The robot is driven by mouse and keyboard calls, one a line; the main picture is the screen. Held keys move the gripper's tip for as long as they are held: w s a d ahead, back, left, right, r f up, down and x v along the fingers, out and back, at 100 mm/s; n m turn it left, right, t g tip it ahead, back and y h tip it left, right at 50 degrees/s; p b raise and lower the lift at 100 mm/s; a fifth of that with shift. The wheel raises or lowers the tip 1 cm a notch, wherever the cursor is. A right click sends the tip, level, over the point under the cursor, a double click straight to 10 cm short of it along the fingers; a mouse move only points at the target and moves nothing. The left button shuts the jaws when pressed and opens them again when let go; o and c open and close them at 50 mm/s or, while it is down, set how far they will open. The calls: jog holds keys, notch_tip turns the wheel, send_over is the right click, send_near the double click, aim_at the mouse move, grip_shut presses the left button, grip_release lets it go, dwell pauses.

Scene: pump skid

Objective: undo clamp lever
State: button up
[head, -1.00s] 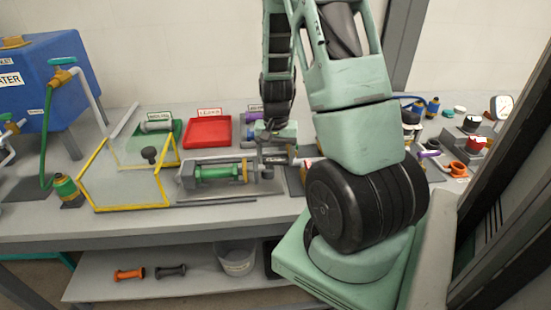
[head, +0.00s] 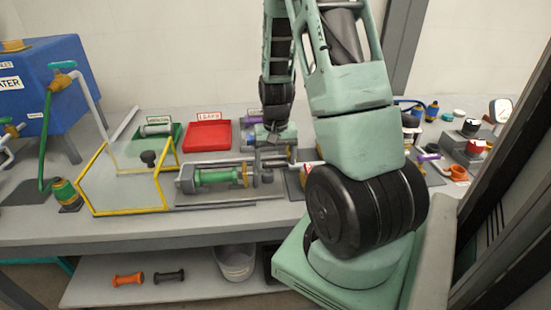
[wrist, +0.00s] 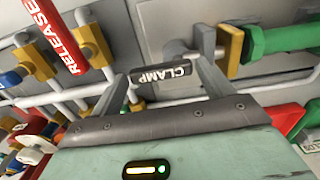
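The clamp lever shows in the wrist view as a dark bar lettered CLAMP (wrist: 165,73). My gripper (wrist: 166,66) has its two grey fingers spread, one near each end of the bar; whether they touch it I cannot tell. In the head view my gripper (head: 274,138) is over the bench, just right of the pump unit with the green cylinder (head: 217,177). The lever cannot be made out there behind my gripper and arm.
A red strip lettered RELEASE (wrist: 62,38) and brass-coloured fittings with white pipes lie close by in the wrist view. A red tray (head: 208,136) stands behind the pump. A yellow-edged clear guard (head: 126,211) stands to its left. Small coloured parts crowd the bench's right side.

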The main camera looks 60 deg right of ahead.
aim_at(276, 162)
jog(key=shift+o, duration=0.6)
jog(key=shift+w, duration=0.1)
jog(key=shift+r, duration=0.1)
jog(key=shift+w+r+p, duration=0.15)
jog(key=shift+r+p, duration=0.4)
jog(key=r+p, duration=0.6)
jog(key=shift+s+r, duration=0.3)
jog(key=shift+r, duration=0.05)
jog(key=shift+d, duration=0.1)
